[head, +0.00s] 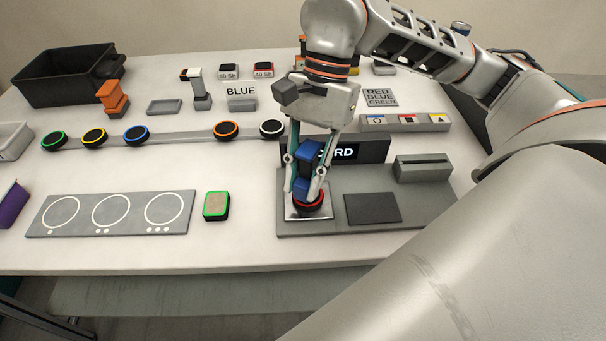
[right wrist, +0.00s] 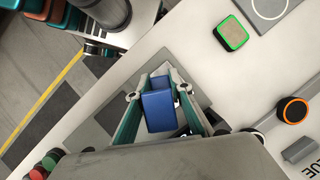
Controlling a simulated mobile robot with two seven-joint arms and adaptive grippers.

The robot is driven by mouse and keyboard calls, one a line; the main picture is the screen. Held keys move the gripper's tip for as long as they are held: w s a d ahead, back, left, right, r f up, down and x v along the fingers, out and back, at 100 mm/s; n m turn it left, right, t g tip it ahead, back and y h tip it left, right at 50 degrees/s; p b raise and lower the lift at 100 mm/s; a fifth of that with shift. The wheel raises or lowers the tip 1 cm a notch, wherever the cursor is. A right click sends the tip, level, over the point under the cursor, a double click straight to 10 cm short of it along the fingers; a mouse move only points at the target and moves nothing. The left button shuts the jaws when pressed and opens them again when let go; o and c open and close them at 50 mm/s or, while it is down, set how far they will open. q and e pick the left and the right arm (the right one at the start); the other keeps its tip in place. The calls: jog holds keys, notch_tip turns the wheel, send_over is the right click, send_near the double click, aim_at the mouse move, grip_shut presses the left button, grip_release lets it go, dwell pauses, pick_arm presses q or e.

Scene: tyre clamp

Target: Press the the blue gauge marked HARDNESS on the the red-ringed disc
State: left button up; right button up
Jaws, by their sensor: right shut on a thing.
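My right gripper (head: 304,186) is shut on the blue gauge (head: 307,168), with one finger on each side. It holds the gauge upright, directly above the red-ringed disc (head: 308,207). The disc lies on a light square plate at the left of the grey station. The gauge's lower end is at the disc's top; whether it presses firmly I cannot tell. The right wrist view shows the blue gauge (right wrist: 159,110) between the fingers and hides the disc. The HARDNESS mark is not readable. My left gripper is not in view.
Behind the gauge stands a dark display (head: 372,150), its visible letters reading "RD". A dark square pad (head: 372,208) and a slotted grey block (head: 423,168) are to the right. A green-ringed square block (head: 216,205) is left. An orange gauge (head: 112,98) stands farther back.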

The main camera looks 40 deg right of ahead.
aim_at(303, 156)
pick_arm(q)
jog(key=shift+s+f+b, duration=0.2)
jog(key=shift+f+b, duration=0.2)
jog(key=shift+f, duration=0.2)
pick_arm(e)
jog(key=shift+s+f, duration=0.1)
jog(key=shift+f, duration=0.45)
dwell(1.6)
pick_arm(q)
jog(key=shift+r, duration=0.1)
pick_arm(e)
jog(key=shift+r, duration=0.15)
jog(key=shift+r+p, duration=0.4)
jog(key=shift+r, duration=0.2)
jog(key=shift+r+p, duration=1.65)
jog(key=shift+r, duration=1.3)
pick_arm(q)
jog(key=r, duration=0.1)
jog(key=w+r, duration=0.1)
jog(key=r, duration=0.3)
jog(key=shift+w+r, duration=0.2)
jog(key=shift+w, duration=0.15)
